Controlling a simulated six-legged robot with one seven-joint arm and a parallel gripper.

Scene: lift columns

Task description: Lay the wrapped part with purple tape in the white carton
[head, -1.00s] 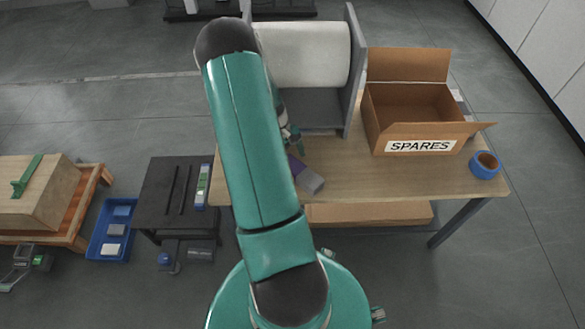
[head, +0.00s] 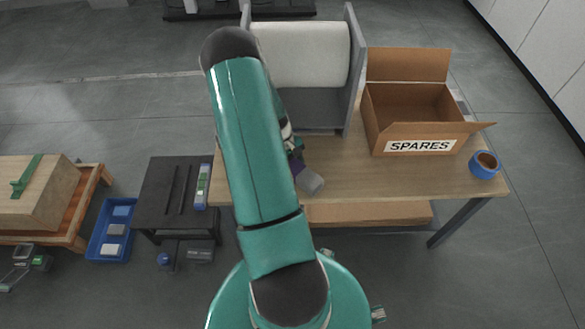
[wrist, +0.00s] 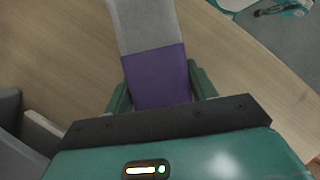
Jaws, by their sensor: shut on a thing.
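The wrapped part (head: 311,182) is a grey block with a purple tape band, near the front of the wooden table. My gripper (wrist: 160,82) is shut on it at the purple tape (wrist: 157,76), one finger on each side. The grey end of the part (wrist: 144,25) points away from my gripper in the wrist view. I cannot tell whether the part touches the table. In the head view my arm partly hides my gripper and the part. The carton in view is an open brown cardboard carton (head: 391,144) marked SPARES, at the table's right; I see no white carton.
A grey-sided stand with a white roll (head: 305,55) is behind my gripper. A blue tape roll (head: 485,165) lies at the table's right edge. Bare tabletop (head: 352,170) lies between the part and the carton. A black side table (head: 165,215) stands left.

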